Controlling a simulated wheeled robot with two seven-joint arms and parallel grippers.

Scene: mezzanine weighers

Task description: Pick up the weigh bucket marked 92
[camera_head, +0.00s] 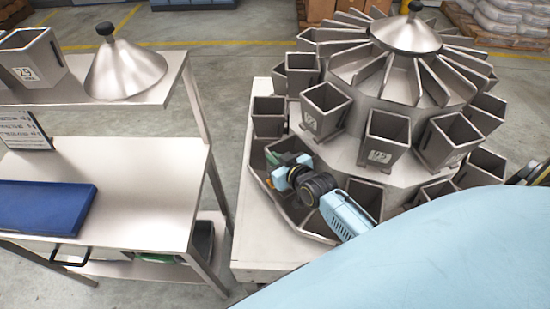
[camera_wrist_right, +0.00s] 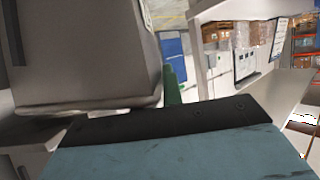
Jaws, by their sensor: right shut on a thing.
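The weigh bucket with a label that seems to read 92 (camera_head: 323,103) is on the near left side of the round weigher, upright and open at the top. My right gripper (camera_head: 283,163) is low at the weigher's left side, just below and left of that bucket. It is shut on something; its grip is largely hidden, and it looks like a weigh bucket. In the right wrist view a grey steel bucket (camera_wrist_right: 85,55) fills the upper left, very close. Only the edge of its label shows, unreadable. A bucket marked 95 (camera_head: 385,138) hangs to the right. My left gripper is not in view.
Other weigh buckets crowd around the weigher, including a plain one (camera_head: 268,117) at left. A steel bench (camera_head: 150,185) at left holds a blue tray (camera_head: 45,207). Its upper shelf (camera_head: 140,95) carries a bucket marked 29 (camera_head: 35,58) and a steel cone (camera_head: 125,68).

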